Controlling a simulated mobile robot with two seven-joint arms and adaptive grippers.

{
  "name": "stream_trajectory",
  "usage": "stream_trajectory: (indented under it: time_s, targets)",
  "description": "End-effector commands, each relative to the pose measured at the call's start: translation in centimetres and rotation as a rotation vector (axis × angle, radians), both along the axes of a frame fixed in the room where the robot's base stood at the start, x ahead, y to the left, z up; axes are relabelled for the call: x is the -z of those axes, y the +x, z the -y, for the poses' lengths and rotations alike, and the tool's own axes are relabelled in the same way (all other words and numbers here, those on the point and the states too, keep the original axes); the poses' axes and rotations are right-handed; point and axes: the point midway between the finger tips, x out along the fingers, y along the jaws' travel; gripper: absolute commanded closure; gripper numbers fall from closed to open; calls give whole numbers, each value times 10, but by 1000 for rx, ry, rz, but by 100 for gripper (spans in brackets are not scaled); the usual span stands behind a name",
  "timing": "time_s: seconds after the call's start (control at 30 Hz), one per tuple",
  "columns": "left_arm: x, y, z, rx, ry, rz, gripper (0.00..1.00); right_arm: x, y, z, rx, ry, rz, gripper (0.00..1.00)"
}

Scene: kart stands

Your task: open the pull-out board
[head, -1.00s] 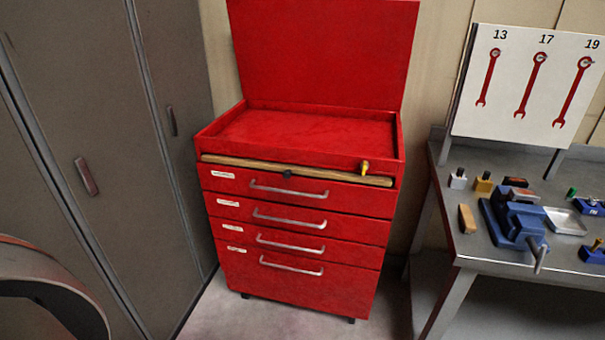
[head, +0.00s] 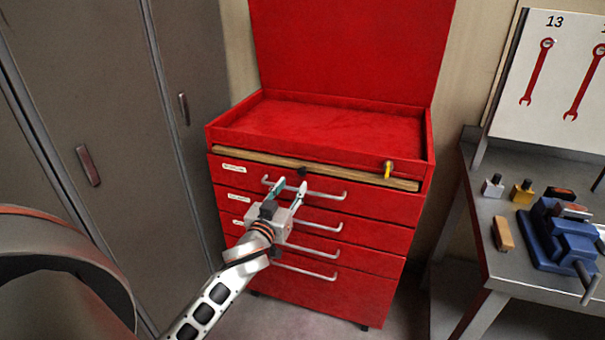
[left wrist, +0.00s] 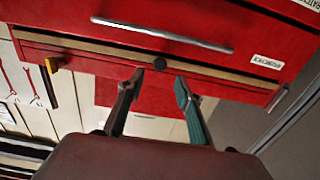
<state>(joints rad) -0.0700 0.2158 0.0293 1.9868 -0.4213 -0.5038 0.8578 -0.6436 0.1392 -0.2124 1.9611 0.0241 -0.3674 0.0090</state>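The pull-out board (head: 340,176) is a thin wooden strip in a slot under the top tray of the red tool cabinet. It lies flush in the cabinet front, with a small dark knob (head: 303,171) at its middle. A yellow catch (head: 388,169) sits at its right end. My left gripper (head: 290,185) is open and empty in front of the top drawer, just below the knob in the picture. In the left wrist view, the knob (left wrist: 159,63) appears just beyond the gap between the two spread fingertips. My right gripper is not in view.
The cabinet's drawers have metal handles (head: 318,192) close to my left fingers. Grey lockers (head: 100,120) stand at the left. A metal workbench (head: 480,195) with a blue vise (head: 565,240) stands at the right. The raised red lid (head: 350,50) is behind the tray.

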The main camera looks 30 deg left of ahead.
Motion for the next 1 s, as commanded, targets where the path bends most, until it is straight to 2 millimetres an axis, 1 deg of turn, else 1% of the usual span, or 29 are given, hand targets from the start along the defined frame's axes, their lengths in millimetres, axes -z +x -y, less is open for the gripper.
stream_trajectory:
  time_s: [0.17, 0.4, 0.5, 0.67, 0.9, 0.97, 1.0]
  targets:
    - [-2, 21, -5, 0, 2, 3, 65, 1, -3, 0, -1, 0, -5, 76]
    - [0, 56, -13, 1, 2, 1, 65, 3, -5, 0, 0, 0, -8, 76]
    - [0, 66, -16, 1, 1, 0, 65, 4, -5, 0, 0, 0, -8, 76]
    - [0, 73, -17, 1, 0, 0, 65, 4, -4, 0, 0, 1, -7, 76]
    - [0, 73, -17, 1, 0, -1, 65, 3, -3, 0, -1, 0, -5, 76]
    - [0, 73, -17, 1, 0, -1, 81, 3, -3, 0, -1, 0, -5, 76]
    - [0, 73, -17, 1, 0, -1, 91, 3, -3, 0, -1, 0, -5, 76]
